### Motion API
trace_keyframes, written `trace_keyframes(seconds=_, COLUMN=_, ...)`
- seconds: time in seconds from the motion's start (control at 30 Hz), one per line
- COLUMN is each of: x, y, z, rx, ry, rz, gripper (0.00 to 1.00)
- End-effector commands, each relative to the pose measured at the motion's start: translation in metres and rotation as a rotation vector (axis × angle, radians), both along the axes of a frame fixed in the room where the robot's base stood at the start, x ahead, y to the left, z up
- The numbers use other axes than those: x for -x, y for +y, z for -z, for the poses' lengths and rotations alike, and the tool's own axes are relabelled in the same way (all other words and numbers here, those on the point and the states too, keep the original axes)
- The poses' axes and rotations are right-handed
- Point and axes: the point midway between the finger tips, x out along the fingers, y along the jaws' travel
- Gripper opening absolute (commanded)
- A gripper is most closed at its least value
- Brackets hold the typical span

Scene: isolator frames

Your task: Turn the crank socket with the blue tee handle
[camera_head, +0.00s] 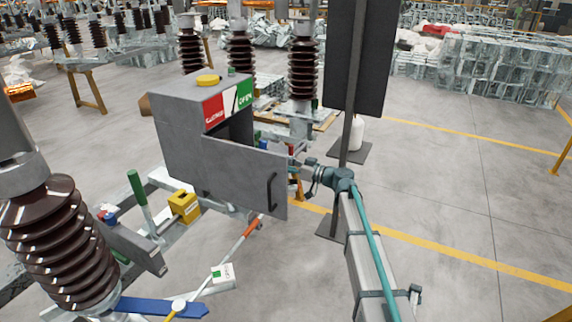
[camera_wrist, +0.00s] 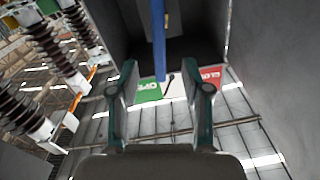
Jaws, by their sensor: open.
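A grey drive box (camera_head: 180,128) stands in the middle of the head view, its door (camera_head: 240,172) swung open. My gripper (camera_head: 300,166) is beside the box opening at the door's far edge, partly hidden by the door. In the wrist view my gripper (camera_wrist: 159,70) is open, its two fingers apart. A blue bar (camera_wrist: 158,45), which looks like the tee handle, runs lengthwise between and beyond the fingertips. I cannot tell whether they touch it. A brownish-grey part (camera_wrist: 174,20) shows behind the bar inside the box; the crank socket itself cannot be made out.
A dark panel on a post (camera_head: 352,60) stands close behind my arm. Brown ribbed insulators (camera_head: 303,72) stand behind the box, and another (camera_head: 55,245) is at lower left. A yellow block (camera_head: 184,206) is left of the door. Open floor lies to the right.

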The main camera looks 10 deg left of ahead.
Motion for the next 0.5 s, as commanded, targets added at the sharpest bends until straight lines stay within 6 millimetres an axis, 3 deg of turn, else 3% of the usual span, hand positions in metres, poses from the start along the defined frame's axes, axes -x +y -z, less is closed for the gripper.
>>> trace_keyframes(seconds=0.3, x=-0.018, y=0.054, z=-0.006, rx=0.001, ry=0.004, rz=-0.004, gripper=0.48)
trace_keyframes(seconds=0.37, x=-0.019, y=0.061, z=0.008, rx=0.001, ry=0.001, rz=-0.002, gripper=0.48)
trace_keyframes(seconds=0.5, x=-0.024, y=0.077, z=0.007, rx=0.001, ry=0.001, rz=-0.001, gripper=0.48)
